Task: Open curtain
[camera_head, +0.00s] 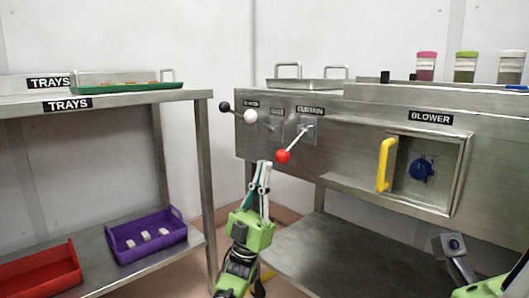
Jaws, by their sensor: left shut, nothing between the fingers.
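The curtain lever has a red knob (283,156) on a thin pale rod, which slants down and left from its pivot plate under the CURTAIN label (311,111) on the steel machine front. My left gripper (264,164) points upward just below and left of the red knob. Its fingers are shut with nothing between them, and a small gap seems to part them from the knob. My right gripper cannot be made out; only parts of that arm show at the lower right.
Left of the curtain lever are a white knob (250,116) and a black knob (225,106).

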